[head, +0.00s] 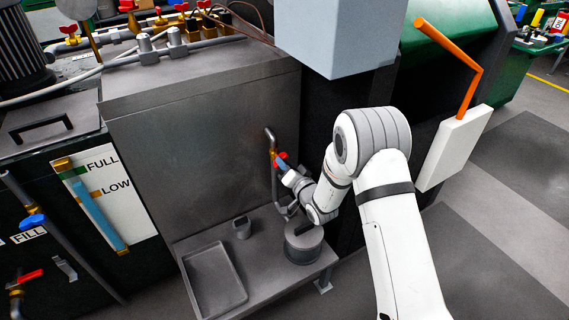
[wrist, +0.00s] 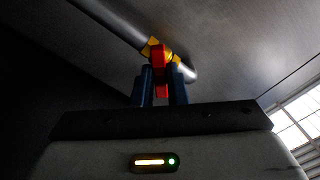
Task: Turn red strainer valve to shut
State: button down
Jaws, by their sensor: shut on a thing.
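The red valve handle (head: 282,155) sits on a grey vertical pipe in front of the grey tank wall, right of centre in the head view. In the wrist view the red handle (wrist: 159,68) stands upright between two dark blue fingers, against a brass valve body (wrist: 153,48) on a grey pipe. My gripper (head: 281,163) reaches in from the right and is shut on the handle. I cannot tell the valve's exact angle in the head view.
Below are a shelf with a shallow tray (head: 215,281), a small grey cup (head: 242,227) and a round lidded pot (head: 303,242). A blue-grey box (head: 335,45) hangs above. An orange lever (head: 466,75) stands at right. Another red handle (head: 30,276) is at lower left.

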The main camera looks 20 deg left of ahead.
jog(key=m, duration=0.4)
dwell(0.3)
jog(key=shift+m, duration=0.3)
jog(key=m, duration=0.3)
jog(key=shift+m, duration=0.4)
jog(key=c, duration=1.3)
grip_release()
